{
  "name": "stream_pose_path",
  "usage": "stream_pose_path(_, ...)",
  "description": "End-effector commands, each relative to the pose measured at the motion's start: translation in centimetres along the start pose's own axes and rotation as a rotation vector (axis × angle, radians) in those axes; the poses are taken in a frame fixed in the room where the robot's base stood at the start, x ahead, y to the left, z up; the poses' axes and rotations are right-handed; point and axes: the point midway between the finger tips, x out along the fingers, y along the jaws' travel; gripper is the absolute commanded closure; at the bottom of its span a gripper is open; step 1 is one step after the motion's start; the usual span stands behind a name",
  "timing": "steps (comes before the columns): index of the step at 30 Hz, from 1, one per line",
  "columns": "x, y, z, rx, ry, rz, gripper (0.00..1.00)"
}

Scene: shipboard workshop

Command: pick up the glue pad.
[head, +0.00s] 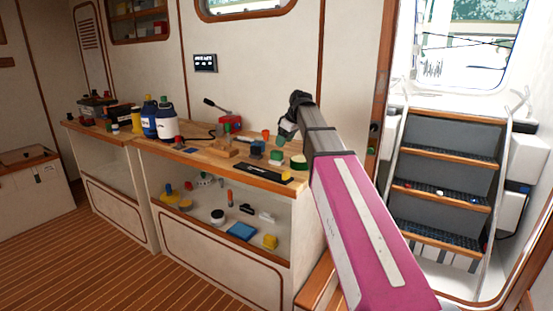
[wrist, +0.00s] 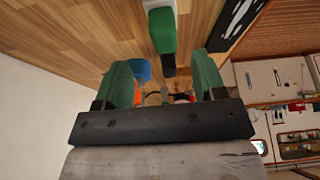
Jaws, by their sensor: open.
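My gripper (head: 287,131) is open above the right end of the workbench in the head view. Its two green fingers stand apart in the wrist view (wrist: 164,80), with nothing clearly held. No item is plainly recognisable as the glue pad. A green item with a pale edge (head: 298,162) lies on the bench below and right of my gripper. A green block with a white end (wrist: 162,32) shows beyond the fingers in the wrist view; I cannot tell if it is the same item. A blue item (wrist: 142,70) and an orange one are partly hidden by the left finger.
The shelf below holds several small items, including a blue pad (head: 241,231). Steps (head: 440,195) rise at right.

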Motion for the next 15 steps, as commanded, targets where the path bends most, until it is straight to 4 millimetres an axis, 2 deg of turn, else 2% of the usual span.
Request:
stream_pose_path(3, 1.7, 0.0, 0.0, 0.001, -0.001, -0.001, 0.36)
stream_pose_path(11, 3.4, -0.2, -0.1, 0.0, 0.0, 0.0, 0.36)
stream_pose_path(15, 5.2, -0.5, -0.4, -0.001, -0.001, -0.001, 0.36)
